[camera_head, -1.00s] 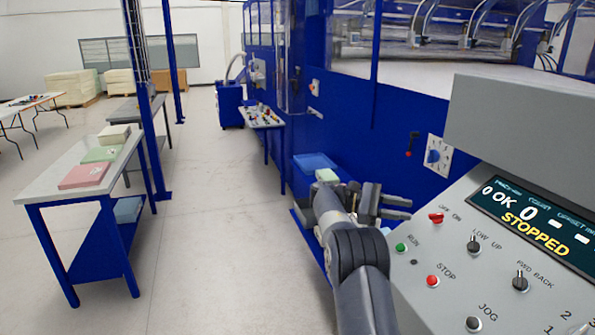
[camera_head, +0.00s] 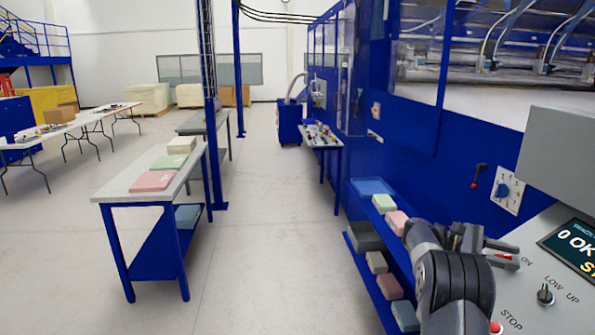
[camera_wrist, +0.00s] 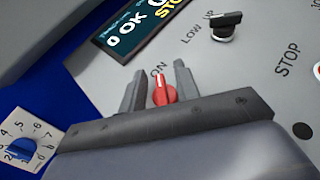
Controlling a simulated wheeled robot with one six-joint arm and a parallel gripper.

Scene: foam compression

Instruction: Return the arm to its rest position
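My gripper (camera_head: 512,254) is at the lower right in the head view, in front of the grey control panel (camera_head: 560,292). In the wrist view its two dark fingers (camera_wrist: 160,82) are apart, so it is open. The red OFF/ON switch (camera_wrist: 164,94) shows between the fingers, with a gap on each side; whether the fingers reach its depth I cannot tell. My arm is bent forward beside the panel.
The panel also bears a black LOW/UP knob (camera_wrist: 226,27) and a display (camera_wrist: 140,25). A blue dial (camera_wrist: 20,149) is on the machine wall. A blue shelf (camera_head: 372,287) with foam blocks stands just left of my arm. The floor (camera_head: 270,260) further left is clear.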

